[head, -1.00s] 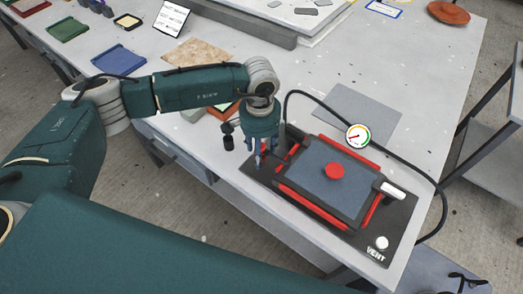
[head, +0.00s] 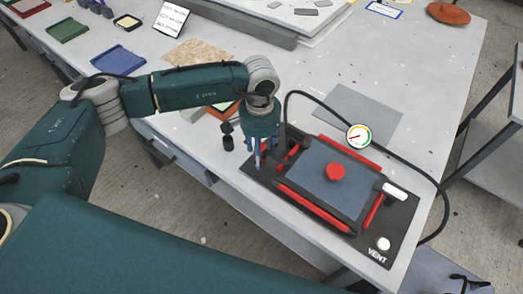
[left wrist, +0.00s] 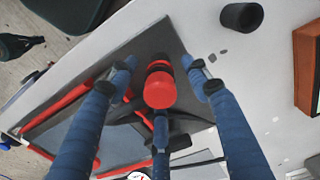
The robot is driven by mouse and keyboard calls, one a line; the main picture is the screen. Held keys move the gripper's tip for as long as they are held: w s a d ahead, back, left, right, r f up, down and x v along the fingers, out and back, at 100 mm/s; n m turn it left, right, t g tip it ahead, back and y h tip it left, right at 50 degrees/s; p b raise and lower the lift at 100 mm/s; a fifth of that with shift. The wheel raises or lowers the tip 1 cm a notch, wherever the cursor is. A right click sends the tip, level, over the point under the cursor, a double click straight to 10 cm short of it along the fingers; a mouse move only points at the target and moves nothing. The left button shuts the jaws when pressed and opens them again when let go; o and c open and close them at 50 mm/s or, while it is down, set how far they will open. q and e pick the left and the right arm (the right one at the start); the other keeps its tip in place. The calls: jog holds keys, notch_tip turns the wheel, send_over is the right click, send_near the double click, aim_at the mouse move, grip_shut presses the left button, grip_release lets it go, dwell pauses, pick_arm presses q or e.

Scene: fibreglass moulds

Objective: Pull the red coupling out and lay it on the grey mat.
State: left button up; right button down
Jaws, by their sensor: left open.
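The red coupling (left wrist: 160,90) shows in the left wrist view as a red cylinder with a dark band, standing at a corner of the dark base plate (left wrist: 150,42). My left gripper (head: 264,160) is over the plate's left end. Its blue fingers are open and spread around the coupling; contact cannot be told. In the head view the fingers largely hide the coupling. The grey mat (head: 352,112) lies flat and bare on the bench, beyond the red-edged mould (head: 330,190). My right gripper is not in view.
A gauge (head: 358,137) stands at the mould's far edge. A black hose (head: 420,172) arcs past the mat around the right side. A white-handled lever (head: 395,190) and vent knob (head: 383,244) are at the right.

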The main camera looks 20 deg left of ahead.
pick_arm(q)
jog(key=shift+b, duration=0.5)
grip_shut()
jog(key=shift+r, duration=0.15)
jog(key=shift+r+p, duration=0.75)
jog(key=shift+r, duration=2.15)
